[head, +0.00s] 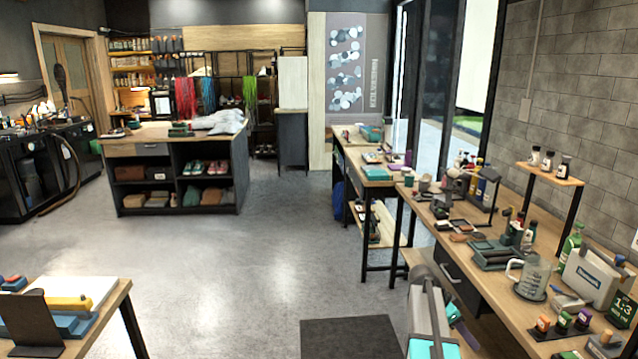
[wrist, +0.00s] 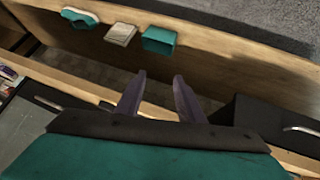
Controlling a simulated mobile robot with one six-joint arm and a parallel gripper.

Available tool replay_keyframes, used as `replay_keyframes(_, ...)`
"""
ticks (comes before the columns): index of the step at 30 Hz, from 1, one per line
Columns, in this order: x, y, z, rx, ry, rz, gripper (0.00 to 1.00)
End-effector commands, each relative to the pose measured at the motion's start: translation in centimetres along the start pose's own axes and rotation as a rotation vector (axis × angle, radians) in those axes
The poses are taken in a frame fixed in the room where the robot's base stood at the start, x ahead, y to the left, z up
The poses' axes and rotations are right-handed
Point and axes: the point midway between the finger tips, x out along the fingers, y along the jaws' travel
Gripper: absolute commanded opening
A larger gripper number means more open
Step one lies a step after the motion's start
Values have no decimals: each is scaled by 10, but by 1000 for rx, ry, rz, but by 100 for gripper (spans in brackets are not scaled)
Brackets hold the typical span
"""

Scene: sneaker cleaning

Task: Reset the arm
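My gripper (wrist: 160,82) shows in the wrist view with its two dark purple fingers spread apart. The space between the fingertips is empty. Its fingers point toward a wooden surface (wrist: 215,68), and I cannot tell the distance to it. In the head view, part of my arm (head: 428,305) stands at the lower middle, beside the right workbench (head: 480,222).
In the wrist view, a teal box (wrist: 159,41), a beige block (wrist: 121,34) and a teal-and-white item (wrist: 80,17) are on the wood beyond the fingers. The right bench carries a clear jug (head: 533,277) and several bottles. Open grey floor (head: 240,265) lies left.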

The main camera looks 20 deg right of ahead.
Motion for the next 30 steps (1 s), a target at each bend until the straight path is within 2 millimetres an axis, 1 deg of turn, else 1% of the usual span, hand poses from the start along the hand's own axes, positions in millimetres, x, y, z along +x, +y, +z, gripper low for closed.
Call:
replay_keyframes(1, 2, -2, 28, -39, -8, -2, 35)
replay_keyframes(2, 3, -2, 41, -60, -13, -2, 35)
replay_keyframes(3, 4, -4, 60, -89, -19, -4, 35)
replay_keyframes(5, 7, -4, 88, -134, -30, -6, 35)
replay_keyframes(6, 9, -3, 106, -165, -37, -7, 35)
replay_keyframes(8, 11, -2, 133, -212, -47, -9, 35)
replay_keyframes(9, 13, 0, 151, -245, -56, -10, 35)
replay_keyframes(11, 16, 4, 177, -294, -66, -11, 35)
replay_keyframes(12, 18, 7, 195, -329, -74, -12, 35)
replay_keyframes(14, 22, 13, 220, -380, -86, -12, 35)
replay_keyframes(15, 24, 17, 237, -416, -94, -13, 35)
replay_keyframes(17, 28, 25, 262, -470, -106, -13, 35)
replay_keyframes(18, 30, 30, 277, -506, -114, -13, 35)
replay_keyframes(20, 34, 39, 301, -561, -127, -14, 35)
replay_keyframes(21, 37, 46, 316, -599, -136, -14, 35)
replay_keyframes(23, 41, 57, 339, -657, -150, -13, 35)
replay_keyframes(24, 44, 65, 353, -694, -159, -13, 35)
replay_keyframes(26, 48, 78, 374, -752, -174, -13, 35)
replay_keyframes(27, 52, 87, 387, -793, -184, -13, 35)
replay_keyframes(30, 60, 110, 419, -893, -211, -14, 35)
